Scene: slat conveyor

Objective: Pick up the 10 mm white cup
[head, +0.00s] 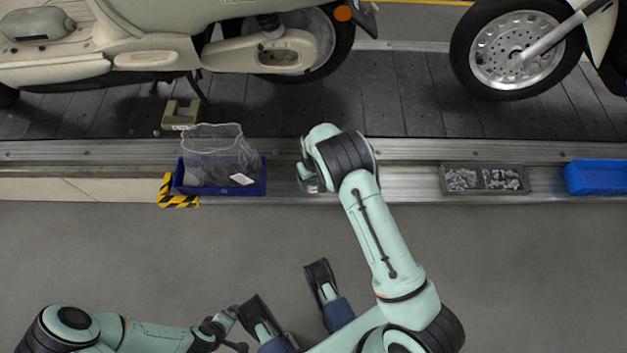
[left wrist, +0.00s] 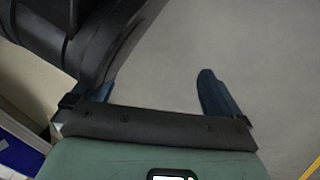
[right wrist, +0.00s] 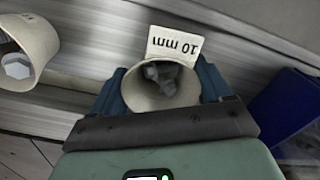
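The 10 mm white cup (right wrist: 160,88) shows in the right wrist view, with grey metal parts inside. A white card marked "10 mm" (right wrist: 174,45) is just behind it. My right gripper (right wrist: 162,82) has one finger on each side of the cup, and both fingers appear to touch its wall. In the head view my right gripper (head: 310,180) is at the metal ledge, and my arm largely hides the cup. My left gripper (left wrist: 152,90) is open and empty over the grey floor. It is low at the left of the head view (head: 238,330).
A second white cup (right wrist: 28,50) with a large nut stands left in the right wrist view. A blue bin (head: 262,186) with a clear bag is left of my right gripper. A grey parts tray (head: 485,192) and another blue bin (head: 597,177) are right. Scooters stand on the conveyor (head: 415,100).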

